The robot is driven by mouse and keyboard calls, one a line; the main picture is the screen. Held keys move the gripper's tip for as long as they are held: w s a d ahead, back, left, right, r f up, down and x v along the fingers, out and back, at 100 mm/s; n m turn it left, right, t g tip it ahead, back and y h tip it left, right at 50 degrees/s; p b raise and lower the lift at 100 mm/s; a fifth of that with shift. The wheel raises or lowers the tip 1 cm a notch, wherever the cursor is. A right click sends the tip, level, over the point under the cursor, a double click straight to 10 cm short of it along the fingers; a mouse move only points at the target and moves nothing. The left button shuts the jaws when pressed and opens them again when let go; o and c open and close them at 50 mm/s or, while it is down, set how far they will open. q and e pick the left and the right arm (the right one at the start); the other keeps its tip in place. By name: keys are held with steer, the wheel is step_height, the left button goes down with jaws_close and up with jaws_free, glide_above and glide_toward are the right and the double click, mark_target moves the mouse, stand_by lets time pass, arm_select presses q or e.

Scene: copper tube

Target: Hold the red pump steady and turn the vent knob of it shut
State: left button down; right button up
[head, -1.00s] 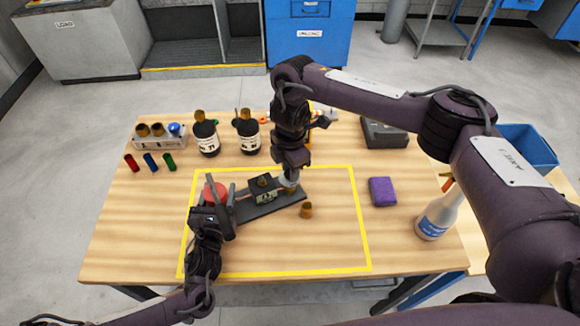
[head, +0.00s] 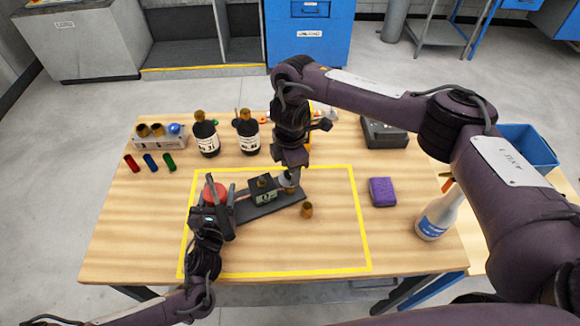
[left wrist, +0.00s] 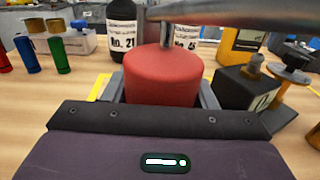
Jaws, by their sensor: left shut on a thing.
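The red pump (head: 213,193) stands at the left end of a dark base plate (head: 268,208). My left gripper (head: 213,207) is shut around its round red body, which fills the space between the fingers in the left wrist view (left wrist: 165,76). My right gripper (head: 289,172) points down at this knob from above. Its fingertips are small and partly hidden, so I cannot tell whether they touch or grip it.
A loose brass fitting (head: 306,210) lies right of the plate. A purple sponge (head: 382,191) and a spray bottle (head: 438,215) stand further right. Two dark bottles (head: 206,137) (head: 247,135) and a rack (head: 160,135) are behind. The front of the yellow-marked area is clear.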

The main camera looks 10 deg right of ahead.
step_height(320, 180, up, 12)
stand_by(0.8)
arm_select(q)
steer(key=c, duration=0.5)
jaws_free()
